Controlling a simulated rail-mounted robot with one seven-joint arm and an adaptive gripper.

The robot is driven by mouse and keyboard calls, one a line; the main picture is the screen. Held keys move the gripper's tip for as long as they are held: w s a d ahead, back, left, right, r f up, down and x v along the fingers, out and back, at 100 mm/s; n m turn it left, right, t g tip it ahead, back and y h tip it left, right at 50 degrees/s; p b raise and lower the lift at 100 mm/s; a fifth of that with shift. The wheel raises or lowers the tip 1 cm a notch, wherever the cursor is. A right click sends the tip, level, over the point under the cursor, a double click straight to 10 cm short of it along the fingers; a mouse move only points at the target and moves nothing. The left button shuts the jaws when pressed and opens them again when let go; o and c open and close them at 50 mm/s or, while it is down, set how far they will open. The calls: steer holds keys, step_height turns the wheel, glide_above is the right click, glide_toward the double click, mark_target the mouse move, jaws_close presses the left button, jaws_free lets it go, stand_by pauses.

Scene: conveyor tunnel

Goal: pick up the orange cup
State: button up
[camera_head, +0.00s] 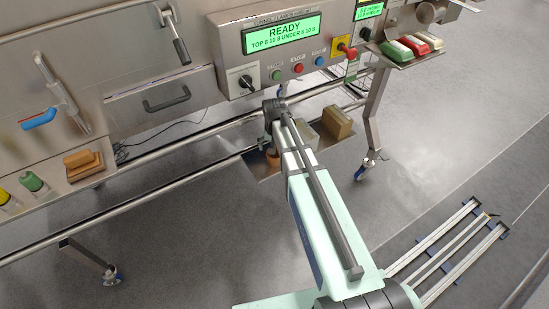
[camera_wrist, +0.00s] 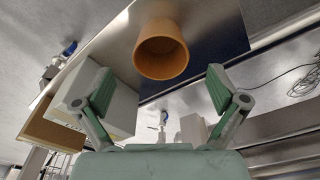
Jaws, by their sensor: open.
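The orange cup (camera_wrist: 162,45) stands on a shiny steel shelf (camera_wrist: 218,28) in the wrist view, its round open mouth facing the camera. My gripper (camera_wrist: 160,90) is open and empty, with one green-padded finger on each side of the picture below the cup. The cup lies beyond the fingertips, roughly centred between them, and no contact shows. In the head view only a small orange-brown part of the cup (camera_head: 272,158) shows beside my arm, which hides most of it. My gripper is largely hidden there too.
A pale box (camera_wrist: 118,108) stands close to the left finger, with a brown carton (camera_wrist: 50,125) beyond it. The carton also shows on the low shelf in the head view (camera_head: 337,122). A steel rail (camera_head: 190,142) and the machine's control panel (camera_head: 285,50) are nearby.

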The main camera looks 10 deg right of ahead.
mark_target(274, 157)
steer(key=shift+w+f, duration=0.25)
steer(key=shift+f, duration=1.05)
steer(key=shift+w+f, duration=0.2)
steer(key=shift+f, duration=1.05)
steer(key=c, duration=1.1)
